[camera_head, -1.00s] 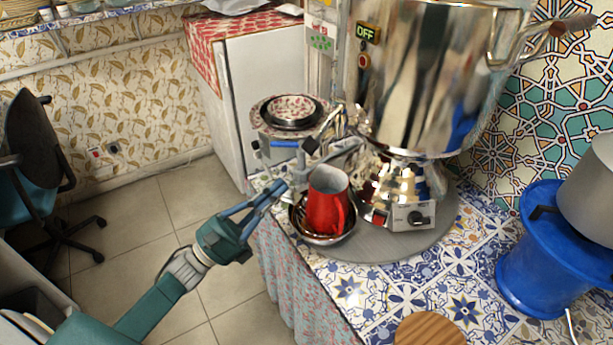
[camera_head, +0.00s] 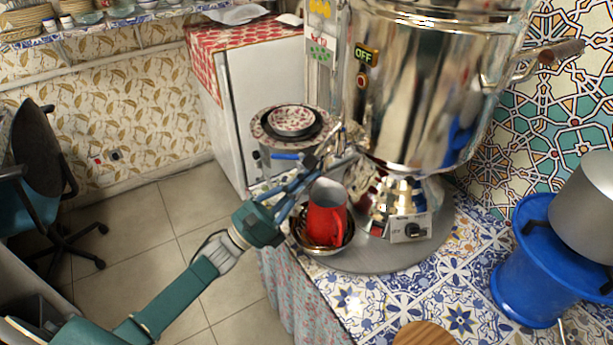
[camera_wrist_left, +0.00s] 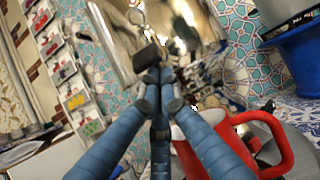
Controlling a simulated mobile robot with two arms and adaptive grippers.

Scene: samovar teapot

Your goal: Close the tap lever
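The silver samovar (camera_head: 415,85) stands on a grey round base. Its tap (camera_head: 345,163) points left over a red jug (camera_head: 327,214). The tap lever's dark end block (camera_wrist_left: 150,58) shows in the left wrist view. My left gripper (camera_head: 312,168) comes in from the lower left, with its blue fingers at the tap's height. In the left wrist view the left gripper's fingertips (camera_wrist_left: 160,88) are close together, just below the dark block. I cannot tell whether they touch it. The red jug is right of the fingers in the left wrist view (camera_wrist_left: 215,145). My right gripper is not in view.
A pot with a plate and bowl (camera_head: 291,122) is behind the tap. A blue stove (camera_head: 525,280) stands at the right.

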